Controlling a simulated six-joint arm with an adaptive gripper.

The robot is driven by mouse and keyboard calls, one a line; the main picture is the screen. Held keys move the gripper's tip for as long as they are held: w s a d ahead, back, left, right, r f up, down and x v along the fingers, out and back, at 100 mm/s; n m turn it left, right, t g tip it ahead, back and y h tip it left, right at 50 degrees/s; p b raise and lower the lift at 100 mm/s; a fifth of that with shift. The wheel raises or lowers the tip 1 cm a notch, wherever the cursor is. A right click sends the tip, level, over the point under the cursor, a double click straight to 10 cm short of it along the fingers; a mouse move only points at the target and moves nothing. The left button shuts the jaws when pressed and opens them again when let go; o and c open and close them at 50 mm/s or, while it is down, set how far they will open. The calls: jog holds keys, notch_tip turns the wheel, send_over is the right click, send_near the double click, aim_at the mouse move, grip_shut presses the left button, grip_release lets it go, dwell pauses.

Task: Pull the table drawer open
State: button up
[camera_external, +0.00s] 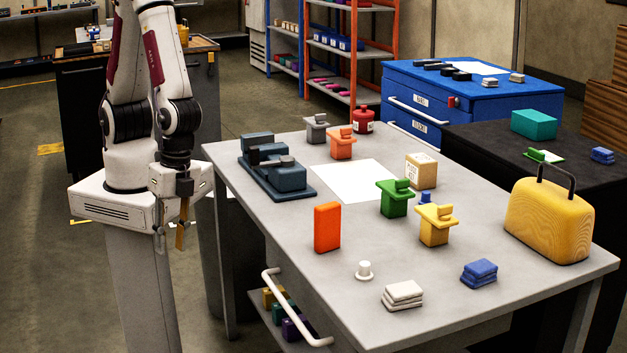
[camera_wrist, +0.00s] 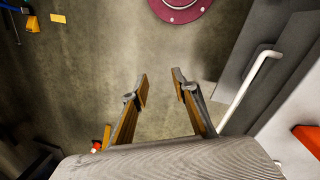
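The table (camera_external: 385,270) is grey-topped. A white bar handle (camera_external: 292,315) stands out from its front left side, below the top. In the wrist view the handle (camera_wrist: 248,90) is a white bar on a grey face, right of my fingers. My gripper (camera_external: 172,240) points down beside the table's left side, behind and left of the handle in the external view. Its fingers (camera_wrist: 163,84) are spread, with bare floor between them, and they do not touch the handle. How far the drawer stands out cannot be told.
Several small coloured parts (camera_external: 283,313) sit low under the table near the handle. An orange block (camera_external: 327,227) stands on the tabletop above. A maroon round object (camera_wrist: 180,6) shows at the wrist view's top edge.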

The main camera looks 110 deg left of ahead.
jog(key=d+f, duration=0.3)
jog(key=f, duration=0.5)
jog(key=m+t+y, duration=0.7)
jog(key=m+t, duration=0.1)
jog(key=t, duration=0.8)
send_near(287, 304)
jog(key=w+f, duration=0.1)
jog(key=w, duration=0.1)
jog(key=shift+a+f, duration=0.15)
jog(key=shift+a, duration=0.15)
jog(key=shift+w, duration=0.1)
jog(key=shift+x, duration=3.8)
